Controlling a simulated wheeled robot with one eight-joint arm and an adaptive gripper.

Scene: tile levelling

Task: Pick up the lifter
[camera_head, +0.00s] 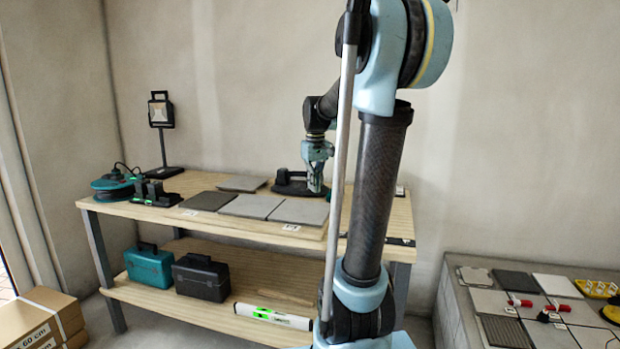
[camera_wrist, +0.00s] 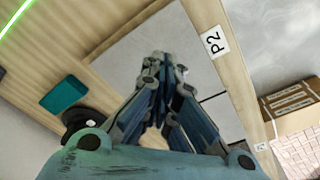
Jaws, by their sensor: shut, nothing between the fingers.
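The lifter appears to be the dark, low piece with a raised handle (camera_head: 288,184) at the back of the workbench, right of the grey tiles. My gripper (camera_head: 318,190) hangs over the bench, in front of its right part in the picture, and hides some of it. I cannot tell whether they touch. In the wrist view my gripper (camera_wrist: 163,85) has its fingers together and empty above a grey tile (camera_wrist: 130,60). A teal block (camera_wrist: 63,94) and a dark round part (camera_wrist: 75,118) lie left of the fingers; I cannot tell whether they belong to the lifter.
Two cases and a level (camera_head: 272,316) sit on the lower shelf. A tiled platform (camera_head: 455,300) stands at right.

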